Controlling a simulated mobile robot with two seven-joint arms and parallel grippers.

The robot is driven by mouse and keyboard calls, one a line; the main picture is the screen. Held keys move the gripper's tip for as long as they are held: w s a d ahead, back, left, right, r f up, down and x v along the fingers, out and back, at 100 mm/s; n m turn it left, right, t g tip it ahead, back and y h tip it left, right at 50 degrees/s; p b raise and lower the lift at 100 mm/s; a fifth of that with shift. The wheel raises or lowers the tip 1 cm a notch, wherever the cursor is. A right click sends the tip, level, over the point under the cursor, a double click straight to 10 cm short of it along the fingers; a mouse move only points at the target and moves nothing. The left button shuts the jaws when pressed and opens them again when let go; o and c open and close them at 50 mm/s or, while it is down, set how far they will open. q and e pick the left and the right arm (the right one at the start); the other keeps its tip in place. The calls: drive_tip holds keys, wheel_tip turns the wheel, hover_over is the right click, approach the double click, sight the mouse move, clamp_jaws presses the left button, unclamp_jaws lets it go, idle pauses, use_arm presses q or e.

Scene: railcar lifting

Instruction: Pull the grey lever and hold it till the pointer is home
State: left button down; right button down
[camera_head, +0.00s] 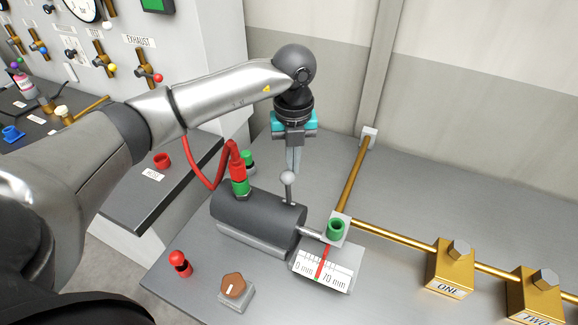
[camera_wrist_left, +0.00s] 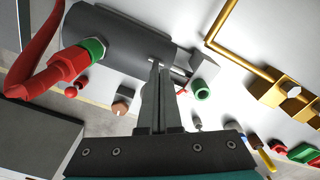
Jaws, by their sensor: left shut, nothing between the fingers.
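The grey lever (camera_head: 288,190) with its ball knob stands up from the right part of a dark grey cylinder (camera_head: 245,215). The cylinder also shows in the left wrist view (camera_wrist_left: 105,32); the lever there is hidden or cannot be told apart. My left gripper (camera_head: 293,172) points down with its fingers shut and empty. Its tips are right at the knob, seemingly just behind it; I cannot tell whether they touch. The fingertips show in the left wrist view (camera_wrist_left: 158,66). The red pointer (camera_head: 322,262) stands near the middle of the white scale (camera_head: 338,280), marked 0 mm and 70 mm. My right gripper is out of view.
A red hose with a green-collared fitting (camera_head: 239,180) enters the cylinder's top. A brown knob (camera_head: 233,286) and red plug (camera_head: 180,264) stand in front. The back right bench is clear.

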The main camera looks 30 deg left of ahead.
sight(285, 178)
use_arm(q)
drive_tip(key=shift+s+d+p, duration=0.15)
drive_tip(key=shift+s+p, duration=0.6)
drive_tip(key=shift+s, duration=1.35)
drive_tip(key=shift+w, duration=0.15)
idle(3.3)
drive_tip(key=shift+w+r, duration=0.5)
drive_tip(key=shift+w, duration=0.4)
drive_tip(key=shift+r+p, duration=2.45)
drive_tip(key=shift+r, duration=1.1)
